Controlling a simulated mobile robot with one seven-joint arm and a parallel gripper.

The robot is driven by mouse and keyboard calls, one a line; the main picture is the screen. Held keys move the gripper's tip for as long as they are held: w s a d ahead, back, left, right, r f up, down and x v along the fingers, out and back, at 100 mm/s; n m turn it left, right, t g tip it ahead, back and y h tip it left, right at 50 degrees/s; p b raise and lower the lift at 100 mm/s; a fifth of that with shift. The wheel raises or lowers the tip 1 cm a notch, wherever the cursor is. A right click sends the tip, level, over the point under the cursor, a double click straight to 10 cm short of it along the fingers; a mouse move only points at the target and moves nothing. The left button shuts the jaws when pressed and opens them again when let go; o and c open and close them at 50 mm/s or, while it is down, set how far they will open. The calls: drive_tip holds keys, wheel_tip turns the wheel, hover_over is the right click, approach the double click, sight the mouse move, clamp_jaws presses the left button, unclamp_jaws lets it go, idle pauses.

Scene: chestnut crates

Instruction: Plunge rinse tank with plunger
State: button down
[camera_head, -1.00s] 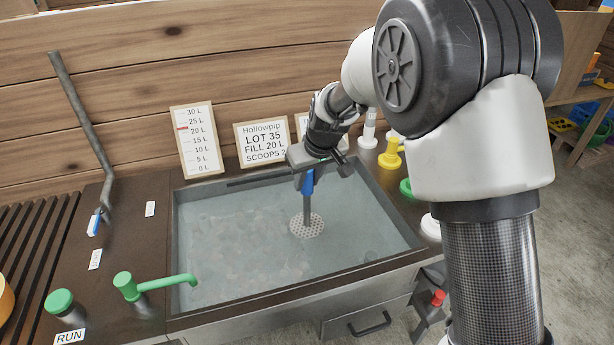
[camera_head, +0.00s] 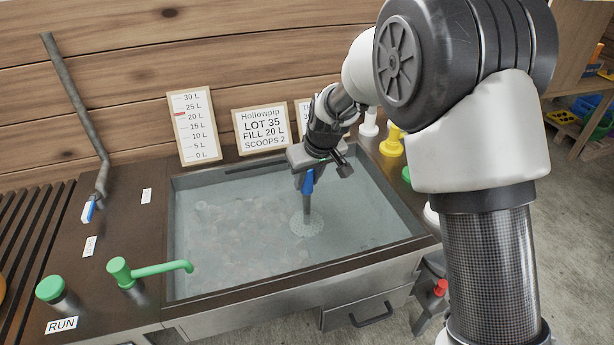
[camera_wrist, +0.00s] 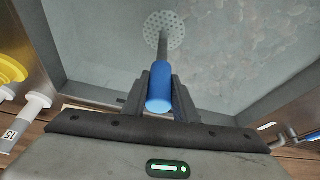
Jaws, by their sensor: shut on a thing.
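The rinse tank (camera_head: 290,287) is a rectangular basin set in the dark counter, filled with cloudy grey-blue water. Brownish lumps show dimly in it, mostly on the left. My gripper (camera_head: 309,178) is over the back right of the tank, shut on the blue handle of the plunger (camera_head: 307,206). In the wrist view the blue grip (camera_wrist: 160,88) sits between the two dark fingers. The plunger's perforated round disc (camera_wrist: 164,30) is at the lower end of its grey shaft. In the head view the disc looks pale, as if under the water surface.
A green tap (camera_head: 150,271) reaches over the tank's left edge, near a green RUN button (camera_head: 50,289). A level card (camera_head: 194,125) and a lot card (camera_head: 262,129) stand behind. Yellow (camera_head: 392,141) and white fittings line the right side. A drawer (camera_head: 368,309) is below.

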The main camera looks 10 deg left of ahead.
wheel_tip(320, 180, down, 3)
drive_tip(key=shift+r+b, duration=0.15)
drive_tip(key=shift+b, duration=0.55)
wheel_tip(320, 180, up, 6)
drive_tip(key=p, duration=0.4)
drive_tip(key=shift+f+b, duration=2.3)
drive_tip(key=shift+f, duration=0.65)
drive_tip(key=shift+r+p, duration=1.8)
drive_tip(key=shift+r, duration=1)
wheel_tip(320, 180, up, 13)
drive_tip(key=p, duration=0.8)
drive_tip(key=shift+p, duration=0.3)
